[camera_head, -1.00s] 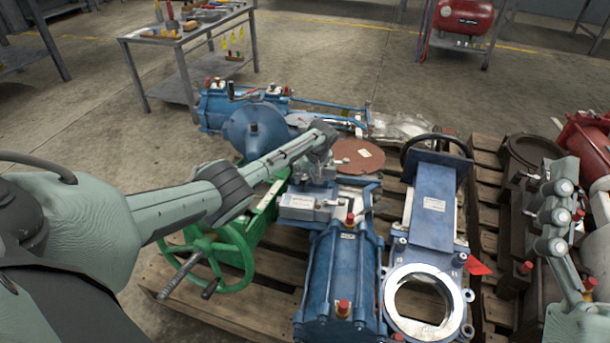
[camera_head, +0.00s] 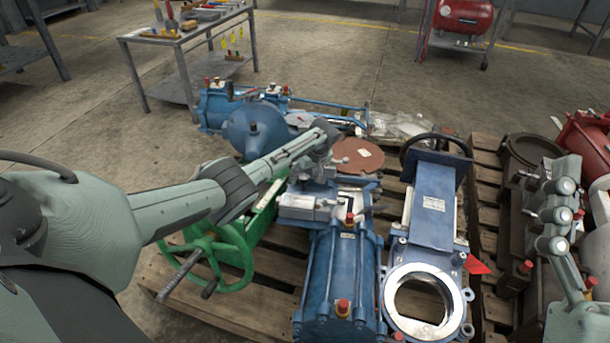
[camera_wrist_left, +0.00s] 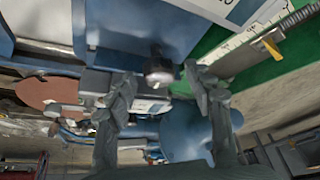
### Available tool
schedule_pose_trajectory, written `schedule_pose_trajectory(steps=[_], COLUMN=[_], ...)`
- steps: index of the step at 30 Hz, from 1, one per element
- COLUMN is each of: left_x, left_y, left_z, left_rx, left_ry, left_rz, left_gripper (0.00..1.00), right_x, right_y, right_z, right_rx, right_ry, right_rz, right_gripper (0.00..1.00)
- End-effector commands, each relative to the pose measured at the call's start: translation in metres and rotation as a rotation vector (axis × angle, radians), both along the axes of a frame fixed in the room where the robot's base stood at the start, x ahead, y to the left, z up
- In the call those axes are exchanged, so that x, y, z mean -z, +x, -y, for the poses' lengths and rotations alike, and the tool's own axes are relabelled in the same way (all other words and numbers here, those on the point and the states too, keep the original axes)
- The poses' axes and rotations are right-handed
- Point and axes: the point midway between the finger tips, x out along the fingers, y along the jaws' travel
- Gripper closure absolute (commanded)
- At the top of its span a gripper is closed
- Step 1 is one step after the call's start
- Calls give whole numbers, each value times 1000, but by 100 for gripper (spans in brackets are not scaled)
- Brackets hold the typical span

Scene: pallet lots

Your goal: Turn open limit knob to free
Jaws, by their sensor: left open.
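A small dark round knob with a pale tip (camera_wrist_left: 160,72) shows in the left wrist view, on a blue and grey body. I cannot read any marking on it, so its setting cannot be told. My left gripper (camera_wrist_left: 163,100) is open, with one finger on each side of the knob in the picture; contact is not clear. In the head view my left gripper (camera_head: 325,170) points down over the grey top parts of the blue actuator (camera_head: 340,270), and the knob cannot be made out there. My right arm shows at the right edge; its gripper cannot be made out.
A green gearbox with a handwheel (camera_head: 222,258) stands left of the actuator. A blue gate valve (camera_head: 432,205) with a round opening lies to its right. A brown disc (camera_head: 358,155) and another blue actuator (camera_head: 255,130) are behind. All crowd a wooden pallet (camera_head: 250,300).

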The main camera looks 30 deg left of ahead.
Motion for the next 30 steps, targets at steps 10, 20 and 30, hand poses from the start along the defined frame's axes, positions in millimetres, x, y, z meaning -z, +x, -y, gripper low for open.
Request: schedule_pose_trajectory(steps=[10,20,30], left_x=[-20,-83,-110], left_y=[-3,-15,-21], left_z=[9,33,43], left_rx=[3,2,0], left_ry=[-1,0,0], left_rz=[3,3,0], left_gripper=[48,48,48], right_x=[1,0,0], right_y=[0,0,0], right_z=[0,0,0], right_rx=[-1,-1,-1], right_ry=[1,0,0], right_rz=[-1,-1,-1], right_gripper=[20,20,20])
